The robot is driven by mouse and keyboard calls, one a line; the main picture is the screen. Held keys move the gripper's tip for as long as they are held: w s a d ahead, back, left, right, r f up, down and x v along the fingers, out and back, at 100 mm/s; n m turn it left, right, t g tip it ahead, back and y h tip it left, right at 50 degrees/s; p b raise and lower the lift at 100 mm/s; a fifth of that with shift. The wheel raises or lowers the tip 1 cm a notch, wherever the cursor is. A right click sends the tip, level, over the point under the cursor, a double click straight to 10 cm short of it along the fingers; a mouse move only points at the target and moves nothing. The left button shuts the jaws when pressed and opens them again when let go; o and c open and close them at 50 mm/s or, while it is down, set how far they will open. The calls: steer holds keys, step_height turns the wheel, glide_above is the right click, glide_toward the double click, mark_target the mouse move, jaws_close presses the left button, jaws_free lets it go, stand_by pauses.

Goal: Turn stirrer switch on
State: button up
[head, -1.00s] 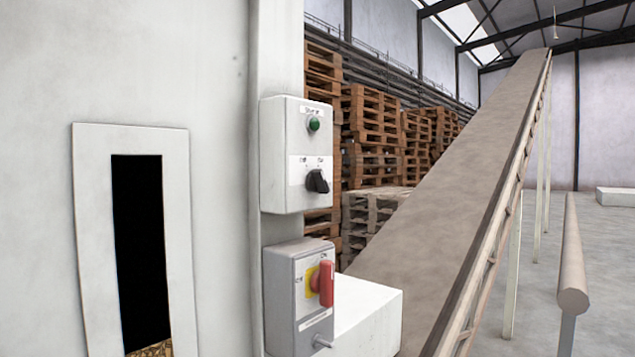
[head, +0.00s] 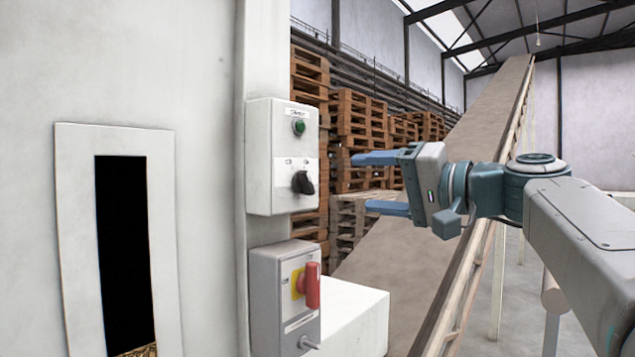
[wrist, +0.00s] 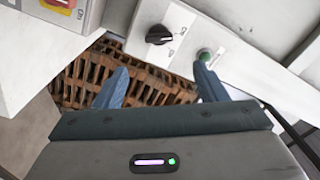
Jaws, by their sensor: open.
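The stirrer switch appears to be the black rotary knob (head: 303,183) on the white control box (head: 258,160), below a green button or lamp (head: 299,127). The labels are too small to read surely. The knob (wrist: 160,34) and the green one (wrist: 204,55) also show in the wrist view. My gripper (head: 368,183) is open and empty, to the right of the box, its blue fingers pointing left at about knob height. In the wrist view my gripper's fingers (wrist: 160,85) are apart with nothing between them. They do not appear to touch the box.
A grey box with a red rotary handle (head: 312,286) on a yellow plate sits just below. A white block (head: 355,315) juts out beside it. A sloping conveyor (head: 430,235) and stacked pallets (head: 362,118) stand behind. A dark window slot (head: 122,250) is at left.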

mark_target(312, 182)
steer(key=p+x, duration=0.2)
steer(key=x, duration=1)
steer(key=shift+p, duration=0.35)
